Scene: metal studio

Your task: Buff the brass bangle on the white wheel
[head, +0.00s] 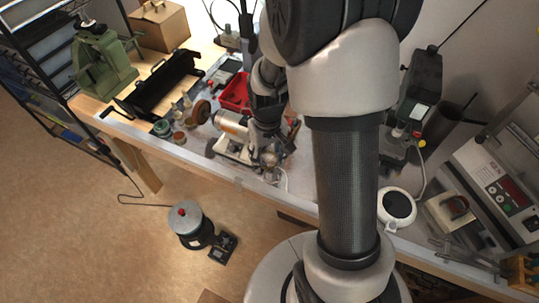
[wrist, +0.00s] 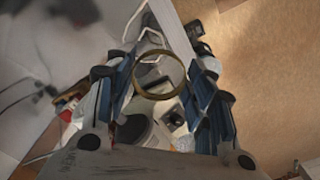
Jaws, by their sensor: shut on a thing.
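The brass bangle (wrist: 183,86) shows as a thin ring in the wrist view. My gripper (wrist: 160,90) is shut on it, with a blue-lined finger on each side and the ring's opening facing the camera. In the head view my gripper (head: 268,158) is over the bench, close to the right end of the polishing motor (head: 232,124). A brown wheel (head: 200,112) is on the motor's left end. I cannot make out the white wheel for certain in the head view, where my gripper covers that end. Pale machine parts lie behind the bangle in the wrist view; contact cannot be judged.
A red tray (head: 235,92) stands behind the motor, and small jars (head: 162,128) stand to its left. A black metal trough (head: 160,83) and a green machine (head: 103,65) are further left. A round white-rimmed dish (head: 383,222) is at right. The bench's front edge is near my gripper.

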